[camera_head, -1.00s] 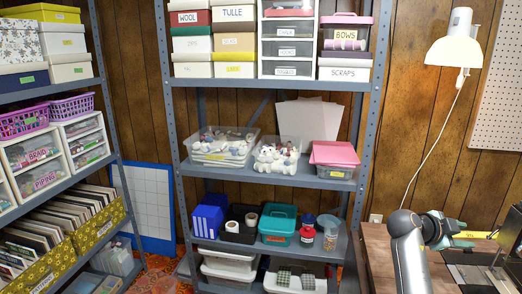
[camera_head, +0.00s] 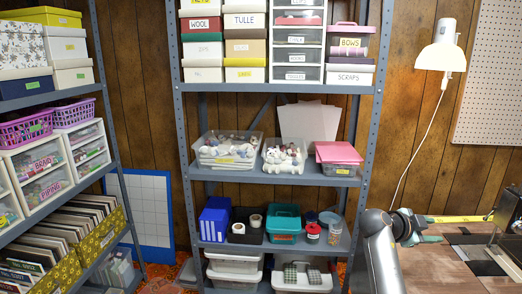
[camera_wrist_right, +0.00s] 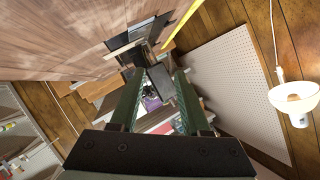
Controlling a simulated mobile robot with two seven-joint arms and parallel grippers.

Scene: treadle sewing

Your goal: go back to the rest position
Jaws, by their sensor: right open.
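My right gripper (camera_head: 424,230) shows at the lower right of the head view, at the end of my grey arm, above the wooden sewing table (camera_head: 432,262). In the right wrist view its two green-padded fingers (camera_wrist_right: 158,85) stand apart with nothing between them. Part of the dark sewing machine (camera_head: 508,212) shows at the right edge of the head view. My left gripper is not in view.
A grey metal shelf (camera_head: 270,180) with boxes and bins stands at the back. Another loaded shelf (camera_head: 55,97) stands at the left. A white lamp (camera_head: 440,57) and a pegboard (camera_head: 488,90) are on the wood wall at the right.

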